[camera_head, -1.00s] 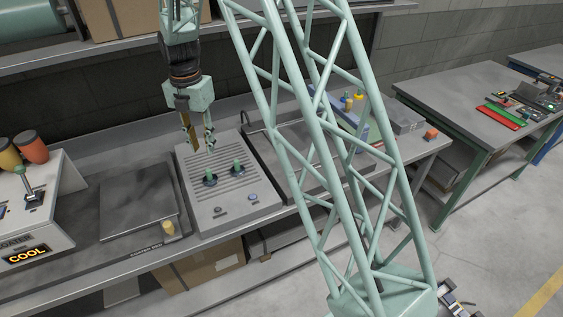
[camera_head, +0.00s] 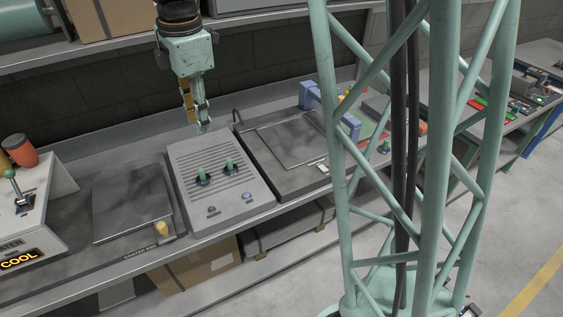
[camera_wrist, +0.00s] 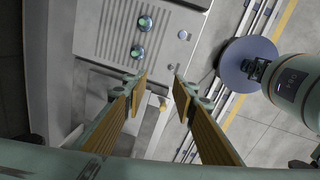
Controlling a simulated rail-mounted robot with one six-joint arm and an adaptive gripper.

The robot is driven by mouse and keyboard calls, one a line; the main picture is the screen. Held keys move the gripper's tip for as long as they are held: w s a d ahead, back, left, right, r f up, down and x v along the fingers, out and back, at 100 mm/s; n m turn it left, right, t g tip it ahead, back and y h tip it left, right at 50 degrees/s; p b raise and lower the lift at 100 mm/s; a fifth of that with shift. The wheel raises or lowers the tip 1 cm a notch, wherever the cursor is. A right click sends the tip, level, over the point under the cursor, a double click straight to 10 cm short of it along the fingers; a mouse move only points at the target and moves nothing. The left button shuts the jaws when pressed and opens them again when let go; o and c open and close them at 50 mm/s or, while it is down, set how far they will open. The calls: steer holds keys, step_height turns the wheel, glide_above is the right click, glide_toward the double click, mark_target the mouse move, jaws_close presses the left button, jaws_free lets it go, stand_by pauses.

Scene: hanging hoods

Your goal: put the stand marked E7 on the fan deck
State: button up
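The fan deck (camera_head: 228,207) is a grey box with a slatted top in the middle of the bench. Two small stands with green posts and dark round bases, a left one (camera_head: 203,176) and a right one (camera_head: 230,168), stand upright on it. Another green-topped stand (camera_head: 384,147) is at the right, beyond the dark plate. No E7 marking is legible on any of them. My gripper (camera_head: 201,127) hangs above the back of the deck. In the wrist view my gripper (camera_wrist: 160,76) is open with nothing between its fingers. The deck (camera_wrist: 90,40) shows there beyond the fingertips.
A dark flat plate (camera_head: 133,203) lies left of the deck, with a yellow knob (camera_head: 162,229) near it. A machine with a lit COOL sign (camera_head: 20,260) is far left. Right of the deck are a dark framed plate (camera_head: 290,140) and a blue bracket (camera_head: 330,108). A shelf overhangs the back.

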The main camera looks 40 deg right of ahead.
steer(key=s+r+m+t, duration=0.1)
steer(key=s+r+m, duration=0.45)
steer(key=s, duration=0.35)
steer(key=s+r+m, duration=0.4)
steer(key=s+r, duration=0.2)
steer(key=s, duration=0.4)
steer(key=s+m+t, duration=0.1)
steer(key=s+m, duration=0.8)
steer(key=s, duration=1)
steer(key=shift+r+t, duration=0.2)
steer(key=shift+t, duration=0.1)
steer(key=shift+w+r, duration=0.15)
steer(key=shift+w, duration=0.05)
